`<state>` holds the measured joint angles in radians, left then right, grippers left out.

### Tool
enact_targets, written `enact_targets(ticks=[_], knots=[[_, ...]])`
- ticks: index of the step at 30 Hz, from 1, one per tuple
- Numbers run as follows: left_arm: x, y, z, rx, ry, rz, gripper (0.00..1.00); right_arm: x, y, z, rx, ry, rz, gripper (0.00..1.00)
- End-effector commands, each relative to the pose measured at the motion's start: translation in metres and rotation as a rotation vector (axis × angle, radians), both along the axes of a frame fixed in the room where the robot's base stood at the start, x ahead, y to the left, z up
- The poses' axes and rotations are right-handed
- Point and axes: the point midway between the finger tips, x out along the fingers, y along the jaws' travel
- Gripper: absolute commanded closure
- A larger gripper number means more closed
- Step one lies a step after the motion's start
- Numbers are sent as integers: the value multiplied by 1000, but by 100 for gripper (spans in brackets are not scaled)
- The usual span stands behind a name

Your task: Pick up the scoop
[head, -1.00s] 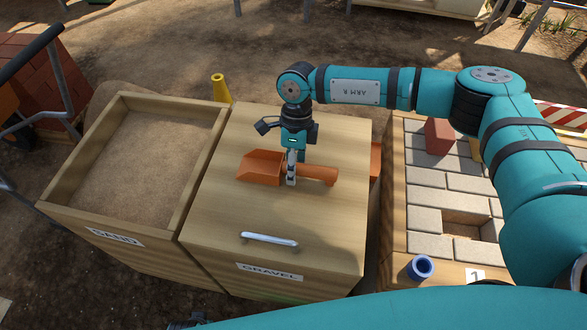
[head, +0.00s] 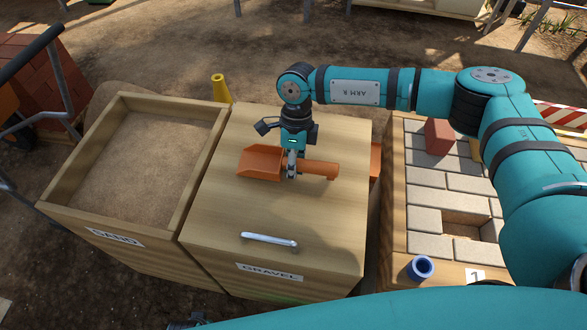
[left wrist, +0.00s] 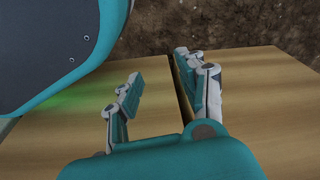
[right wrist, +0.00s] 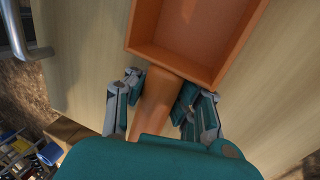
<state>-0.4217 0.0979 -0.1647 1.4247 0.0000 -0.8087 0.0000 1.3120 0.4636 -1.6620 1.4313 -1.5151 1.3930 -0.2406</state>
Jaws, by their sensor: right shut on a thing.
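The orange scoop (head: 260,163) is over the closed wooden lid of the gravel bin (head: 230,215), its pan to the left and its handle to the right. My right gripper (head: 291,170) is shut on the scoop's handle from above. In the right wrist view the handle (right wrist: 157,100) runs between the two fingers, with the pan (right wrist: 190,40) beyond them. The scoop looks slightly above the lid, but the gap is hard to judge. My left gripper (left wrist: 160,80) is open and empty above pale wooden surfaces in the left wrist view.
An open sand bin (head: 62,215) adjoins the gravel bin on the left. The lid has a metal handle (head: 270,240) near its front. A paving table (head: 428,220) with a brick (head: 438,136) and blue cylinder (head: 420,267) stands right. A yellow cone (head: 220,90) is behind.

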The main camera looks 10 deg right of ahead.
Motion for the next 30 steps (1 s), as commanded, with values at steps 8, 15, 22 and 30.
enact_targets(ticks=[8, 15, 22, 30], knots=[[-1, 0, 0, 0, 1, 0, 60, 0, 0, 1, 1, 0, 0, 100], [0, 0, 1, -1, -5, -1, 60, 1, 0, 24, 3, -4, 0, 100], [-12, 2, -10, 2, 11, -3, 60, 1, 0, 71, 2, -4, 0, 100], [-14, 1, -15, 1, 9, -6, 60, 0, 0, 99, 1, 0, 1, 100]])
